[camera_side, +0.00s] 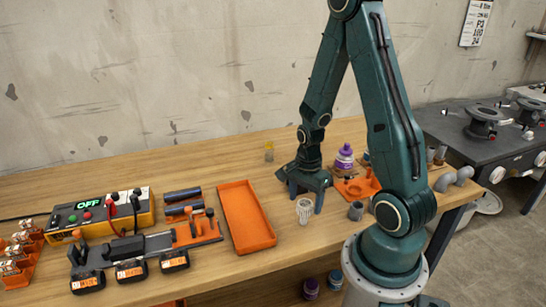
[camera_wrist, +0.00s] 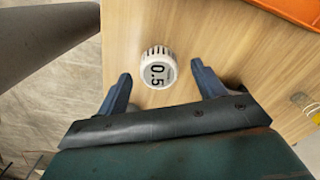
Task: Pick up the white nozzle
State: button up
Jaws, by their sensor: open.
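The white nozzle (camera_side: 305,211) stands upright on the wooden table, with a ribbed or slotted side. In the wrist view the white nozzle (camera_wrist: 158,67) shows its round top marked "0.5", with dark slots along its far edge. My gripper (camera_side: 307,200) is open just behind the nozzle in the side view. In the wrist view my gripper (camera_wrist: 157,82) has its two fingers spread wide, one on each side of the nozzle. No contact with the nozzle shows, and its height above the table is hard to tell.
An orange tray (camera_side: 246,216) lies left of the nozzle. A grey fitting (camera_side: 356,211) stands to the right. Behind it are an orange holder (camera_side: 357,188) and a purple-capped bottle (camera_side: 344,157). The table's front edge is close to the nozzle.

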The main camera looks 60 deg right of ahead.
aim_at(304, 213)
jog(key=shift+f, duration=0.3)
jog(key=shift+f, duration=2.45)
jog(key=c, duration=1.1)
jog(key=shift+o, duration=0.2)
jog(key=shift+r, duration=0.2)
notch_tip(304, 213, up, 20)
jog(key=shift+f, duration=0.15)
